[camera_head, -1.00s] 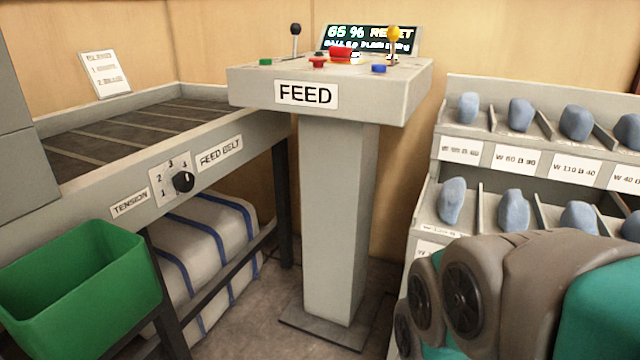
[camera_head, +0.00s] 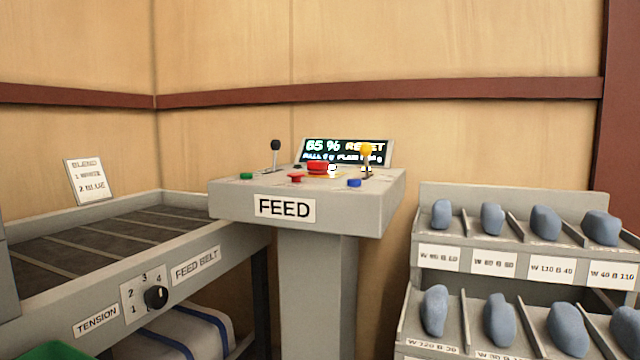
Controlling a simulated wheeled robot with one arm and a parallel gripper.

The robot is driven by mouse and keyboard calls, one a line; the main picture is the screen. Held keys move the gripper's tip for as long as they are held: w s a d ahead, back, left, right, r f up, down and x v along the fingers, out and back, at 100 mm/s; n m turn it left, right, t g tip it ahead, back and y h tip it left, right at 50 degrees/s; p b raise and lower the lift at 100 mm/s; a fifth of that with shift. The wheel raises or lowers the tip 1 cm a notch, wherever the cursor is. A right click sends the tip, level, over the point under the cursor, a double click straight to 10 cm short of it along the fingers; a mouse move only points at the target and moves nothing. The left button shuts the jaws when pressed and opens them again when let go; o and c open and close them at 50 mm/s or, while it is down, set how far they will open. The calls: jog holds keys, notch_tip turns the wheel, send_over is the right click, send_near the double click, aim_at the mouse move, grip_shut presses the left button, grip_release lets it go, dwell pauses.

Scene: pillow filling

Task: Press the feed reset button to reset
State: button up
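The grey FEED pedestal (camera_head: 385,208) stands in the middle of the view. On its top are a green button (camera_head: 246,176), a small red button (camera_head: 296,178), a larger red button (camera_head: 317,168) and a blue button (camera_head: 354,183). A black-knobbed lever (camera_head: 276,148) stands at the back left and a yellow-knobbed lever (camera_head: 367,152) at the right. None of the buttons carries a readable label. My gripper is not in view.
The feed belt (camera_head: 130,235) with a tension dial (camera_head: 156,298) adjoins the pedestal at left. A blend card (camera_head: 87,181) leans behind it. A green bin (camera_head: 50,353) shows at the lower left. A rack (camera_head: 470,193) of blue-grey lumps stands close at right.

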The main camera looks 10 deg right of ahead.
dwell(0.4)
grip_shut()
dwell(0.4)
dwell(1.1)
